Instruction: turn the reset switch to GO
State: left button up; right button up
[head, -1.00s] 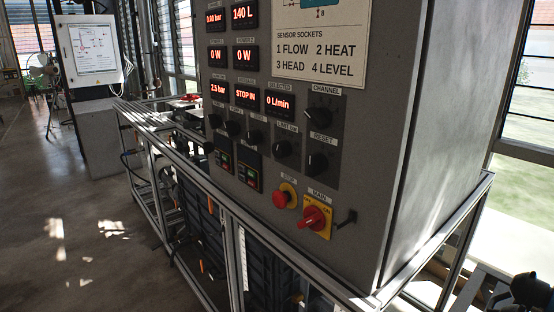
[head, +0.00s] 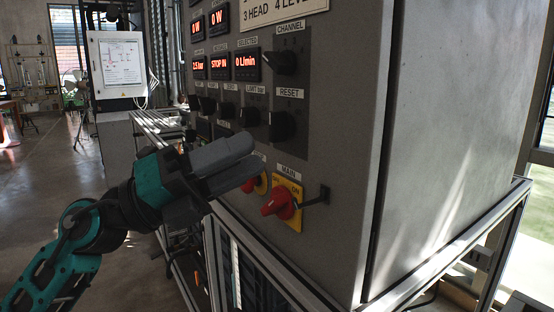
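The reset switch (head: 282,126) is a black rotary knob under the RESET label, on the dark strip of the grey panel. Its pointer direction and any GO mark are too small to read. My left gripper (head: 256,155) reaches in from the left, in front of the panel, below and left of the reset switch, and appears apart from it. Its two grey fingers point right and overlap in this view, so I cannot tell the gap between them. It holds nothing that I can see. My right gripper is out of view.
The channel knob (head: 280,62) sits above the reset switch and the limit knob (head: 250,116) left of it. The red main switch (head: 279,202) sticks out below. The red stop button (head: 249,186) is partly behind my gripper. A display (head: 219,65) reads STOP IN.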

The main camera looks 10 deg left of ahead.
aim_at(270, 128)
pick_arm(q)
jog(key=s+a+r+m+t+y+b, duration=0.25)
jog(key=a+r+m+y+b, duration=0.2)
jog(key=m+y, duration=0.3)
jog(key=shift+n+t, duration=0.25)
jog(key=shift+t, duration=0.2)
jog(key=p+x, duration=0.1)
jog(key=x, duration=0.2)
jog(key=p+x, duration=0.1)
jog(key=x, duration=0.2)
jog(key=f+p+x, duration=0.1)
jog(key=x, duration=0.2)
jog(key=shift+d, duration=0.1)
jog(key=shift+w+d+f, duration=0.15)
jog(key=shift+w+f, duration=0.05)
jog(key=shift+w, duration=0.05)
jog(key=shift+w+d, duration=0.25)
jog(key=shift+d, duration=0.05)
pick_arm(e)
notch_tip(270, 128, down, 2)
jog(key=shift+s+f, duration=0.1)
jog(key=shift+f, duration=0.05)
pick_arm(q)
grip_shut()
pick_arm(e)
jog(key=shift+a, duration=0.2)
